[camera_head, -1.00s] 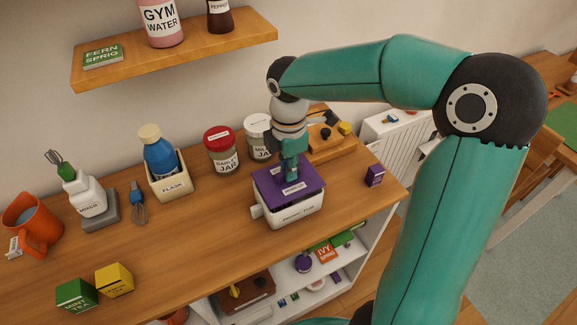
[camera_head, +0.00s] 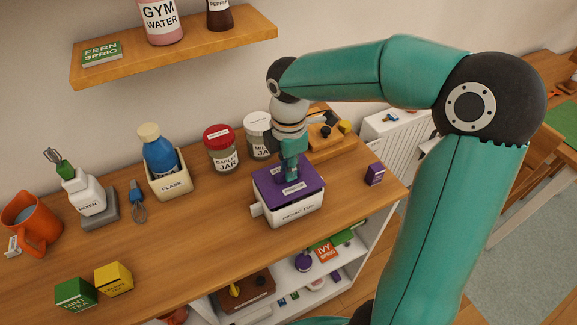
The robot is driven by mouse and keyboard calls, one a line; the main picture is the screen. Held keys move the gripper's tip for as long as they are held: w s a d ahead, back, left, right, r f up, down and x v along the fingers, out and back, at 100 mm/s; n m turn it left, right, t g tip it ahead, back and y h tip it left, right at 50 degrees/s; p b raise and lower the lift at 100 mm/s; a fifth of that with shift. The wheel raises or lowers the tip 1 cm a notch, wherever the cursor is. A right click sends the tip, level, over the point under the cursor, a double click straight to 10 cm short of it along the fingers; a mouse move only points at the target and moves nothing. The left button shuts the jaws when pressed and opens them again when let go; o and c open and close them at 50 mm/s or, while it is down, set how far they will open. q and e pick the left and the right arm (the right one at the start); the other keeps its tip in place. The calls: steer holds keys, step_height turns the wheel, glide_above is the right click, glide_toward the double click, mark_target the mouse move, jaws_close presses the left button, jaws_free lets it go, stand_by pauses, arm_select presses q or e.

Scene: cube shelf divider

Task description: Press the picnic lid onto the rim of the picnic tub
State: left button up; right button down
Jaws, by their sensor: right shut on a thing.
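Whether the lid is fully seated all round I cannot tell. My right gripper (camera_head: 291,178) points down from above and is shut on the picnic lid at its middle; its fingers hide the grip. My left gripper is not in view.
A red-lidded barley jar (camera_head: 221,150) and a white-lidded jar (camera_head: 257,135) stand behind the tub. The flask (camera_head: 162,160) stands left.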

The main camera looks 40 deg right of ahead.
steer(key=shift+f+b, duration=0.65)
steer(key=shift+f, duration=0.25)
steer(key=c, duration=1.1)
jaws_free()
steer(key=shift+r, duration=0.1)
step_height(320, 180, up, 5)
steer(key=p, duration=0.4)
steer(key=shift+p, duration=0.3)
